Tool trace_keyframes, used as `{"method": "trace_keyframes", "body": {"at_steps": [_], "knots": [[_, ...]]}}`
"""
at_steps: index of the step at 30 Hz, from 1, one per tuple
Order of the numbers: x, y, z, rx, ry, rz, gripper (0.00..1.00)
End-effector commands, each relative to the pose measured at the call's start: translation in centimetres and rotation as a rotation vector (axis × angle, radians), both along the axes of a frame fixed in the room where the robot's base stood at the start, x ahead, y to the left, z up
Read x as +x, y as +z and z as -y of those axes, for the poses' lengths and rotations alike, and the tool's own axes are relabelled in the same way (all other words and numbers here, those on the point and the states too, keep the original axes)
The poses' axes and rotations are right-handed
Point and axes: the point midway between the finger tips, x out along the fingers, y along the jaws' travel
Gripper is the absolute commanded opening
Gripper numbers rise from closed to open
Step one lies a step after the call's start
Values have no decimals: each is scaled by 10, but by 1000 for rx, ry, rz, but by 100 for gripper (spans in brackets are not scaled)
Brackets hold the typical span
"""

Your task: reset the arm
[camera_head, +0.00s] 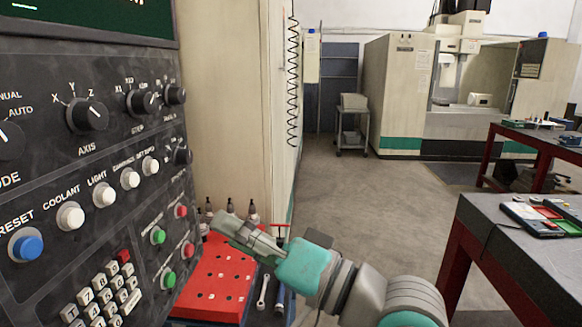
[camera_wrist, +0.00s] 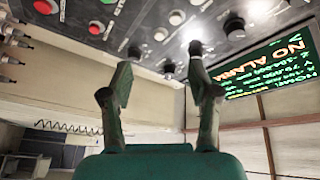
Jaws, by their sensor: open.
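My gripper (camera_head: 222,224) is at the end of my arm, in front of a black machine control panel (camera_head: 100,165) and above a red tool tray (camera_head: 215,285). In the wrist view my gripper (camera_wrist: 160,62) shows two separated fingers with nothing between them. They point toward the control panel (camera_wrist: 150,20), which appears turned over there. The fingers seem apart from the buttons, though the right finger's tip overlaps the panel's edge in the picture.
The panel has a blue reset button (camera_head: 26,246), white buttons and dark knobs. A screen (camera_wrist: 265,65) reads "NO ALARM". Tool holders (camera_head: 230,206) stand behind the tray, and a wrench (camera_head: 262,292) lies beside it. A dark-topped table (camera_head: 520,265) stands right. The floor between is clear.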

Motion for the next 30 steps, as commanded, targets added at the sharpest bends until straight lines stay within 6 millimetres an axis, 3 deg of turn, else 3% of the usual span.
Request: {"method": "trace_keyframes", "body": {"at_steps": [1, 6, 14, 23, 30], "knots": [[6, -21, 6, 7, -38, -19, 61], [21, -78, 29, 18, -172, -54, 61], [22, -167, 71, -11, -382, -87, 61], [-7, -263, 122, -116, -610, -104, 61], [-52, -328, 163, -248, -768, -97, 61]]}}
